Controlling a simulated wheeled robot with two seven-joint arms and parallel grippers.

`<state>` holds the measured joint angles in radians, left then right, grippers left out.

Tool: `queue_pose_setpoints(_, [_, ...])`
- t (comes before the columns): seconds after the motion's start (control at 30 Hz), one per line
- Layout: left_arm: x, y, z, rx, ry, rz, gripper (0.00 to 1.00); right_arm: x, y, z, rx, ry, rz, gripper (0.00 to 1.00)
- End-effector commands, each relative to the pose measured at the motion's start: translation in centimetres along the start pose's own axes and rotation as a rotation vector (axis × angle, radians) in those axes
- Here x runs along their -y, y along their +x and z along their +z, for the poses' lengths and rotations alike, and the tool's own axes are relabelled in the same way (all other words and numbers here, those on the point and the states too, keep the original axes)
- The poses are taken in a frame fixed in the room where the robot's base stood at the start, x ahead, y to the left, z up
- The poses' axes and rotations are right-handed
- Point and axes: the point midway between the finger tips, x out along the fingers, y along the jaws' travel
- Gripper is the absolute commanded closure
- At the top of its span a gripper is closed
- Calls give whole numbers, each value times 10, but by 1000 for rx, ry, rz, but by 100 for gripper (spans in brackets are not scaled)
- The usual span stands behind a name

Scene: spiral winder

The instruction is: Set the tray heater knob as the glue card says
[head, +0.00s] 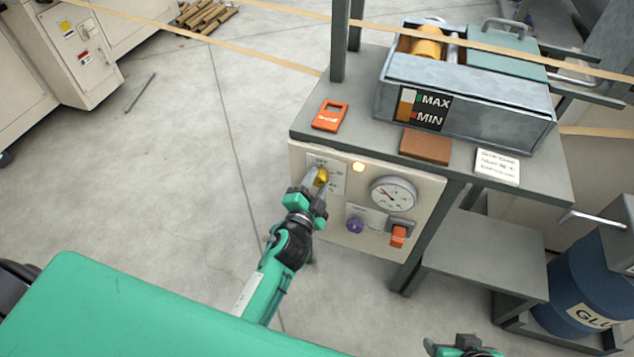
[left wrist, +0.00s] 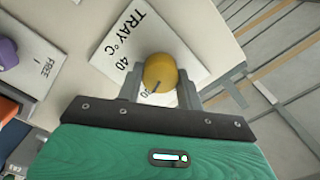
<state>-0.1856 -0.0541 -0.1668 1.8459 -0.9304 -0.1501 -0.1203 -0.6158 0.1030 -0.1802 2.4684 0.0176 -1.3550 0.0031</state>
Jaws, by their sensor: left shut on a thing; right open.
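The yellow tray heater knob (head: 321,177) is on the upper left of the cream control panel (head: 340,229). In the left wrist view the knob (left wrist: 160,72) has a dark pointer line and sits on a white label (left wrist: 125,40) reading "TRAY °C" and "40"; other numbers are partly hidden. My left gripper (head: 314,185) is shut on the knob, one finger on each side. My right gripper (head: 463,348) is open at the bottom edge, only partly in view. A white card (head: 497,166) with handwritten-looking lines lies on the bench; its text is too small to read.
A blue glue drum (head: 575,285) stands right.

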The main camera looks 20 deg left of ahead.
Motion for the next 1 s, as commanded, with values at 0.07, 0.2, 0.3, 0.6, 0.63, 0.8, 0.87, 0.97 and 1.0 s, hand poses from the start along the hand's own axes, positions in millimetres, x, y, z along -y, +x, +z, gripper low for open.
queue_pose_setpoints(0.07, [0, 0, 0, -1, -1, 1, 86, 0, 0, 0, -1, 0, 0, 44])
queue_pose_setpoints(0.2, [0, 0, 0, -1, -1, 1, 41, 0, 0, 0, -2, 0, 0, 44])
queue_pose_setpoints(0.3, [0, 0, 0, 0, -1, 1, 41, 0, 0, -1, -3, 0, 1, 44])
queue_pose_setpoints(0.6, [-1, -7, 0, 1, -2, 2, 41, 0, 0, -1, -4, 0, 1, 44])
queue_pose_setpoints(0.63, [-1, -10, 0, 1, -2, 2, 41, 0, 0, -1, -5, 0, 1, 44])
queue_pose_setpoints(0.8, [-1, -35, 1, 3, -3, 2, 41, 0, 1, -2, -13, 0, 0, 44])
queue_pose_setpoints(0.87, [-2, -46, 1, 2, -4, 3, 41, 0, 2, -3, -18, 0, -1, 44])
queue_pose_setpoints(0.97, [-2, -63, 1, 3, -2, 2, 41, 1, 4, -3, -24, -1, -4, 44])
queue_pose_setpoints(1.0, [-2, -70, 1, 2, -3, 2, 41, 2, 5, -3, -27, -2, -5, 44])
